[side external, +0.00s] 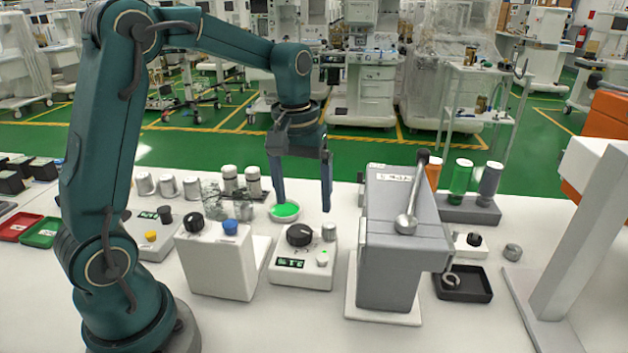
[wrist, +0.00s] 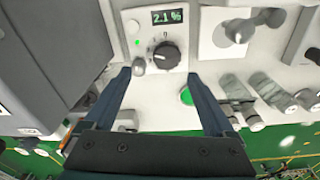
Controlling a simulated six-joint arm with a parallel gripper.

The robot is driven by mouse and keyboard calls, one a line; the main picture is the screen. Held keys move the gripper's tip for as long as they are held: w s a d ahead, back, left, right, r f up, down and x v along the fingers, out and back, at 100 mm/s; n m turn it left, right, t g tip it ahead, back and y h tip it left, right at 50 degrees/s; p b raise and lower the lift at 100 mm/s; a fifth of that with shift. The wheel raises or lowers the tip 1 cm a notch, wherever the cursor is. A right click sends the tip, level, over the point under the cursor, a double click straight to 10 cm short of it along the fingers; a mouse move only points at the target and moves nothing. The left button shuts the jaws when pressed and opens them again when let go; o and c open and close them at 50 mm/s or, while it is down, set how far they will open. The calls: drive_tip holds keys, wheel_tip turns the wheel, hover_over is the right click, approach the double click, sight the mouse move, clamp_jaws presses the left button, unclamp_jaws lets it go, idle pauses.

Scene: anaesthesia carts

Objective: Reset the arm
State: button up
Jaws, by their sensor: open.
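My gripper (side external: 304,200) hangs open and empty above the white table, with its two blue fingers pointing down. In the wrist view my gripper (wrist: 160,80) shows its fingers spread wide with nothing between them. Below and in front of it in the side view is a white box with a black dial (side external: 300,235) and a green-lit display. The same dial (wrist: 166,55) shows in the wrist view, with the display reading 2.1 %. A round dish with a green top (side external: 285,211) is on the table near the left finger; the fingers look apart from it.
A grey machine with a metal lever (side external: 406,222) stands right of the gripper. A white box with black and blue knobs (side external: 215,262) stands left. Several metal cylinders (side external: 168,186) stand behind it. A black tray (side external: 463,284) and an orange-and-white machine (side external: 590,170) are at the right.

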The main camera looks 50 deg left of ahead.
drive_tip(key=s+d+r+m+t, duration=0.3)
drive_tip(key=s+d+r, duration=0.3)
drive_tip(key=s+r, duration=0.1)
drive_tip(key=s+d+f+m+t, duration=0.1)
drive_tip(key=s+f+m, duration=0.2)
drive_tip(key=s, duration=0.3)
drive_tip(key=shift+s+d+f+m+t, duration=0.15)
drive_tip(key=shift+s+d+m+t, duration=0.15)
drive_tip(key=shift+m+t, duration=0.1)
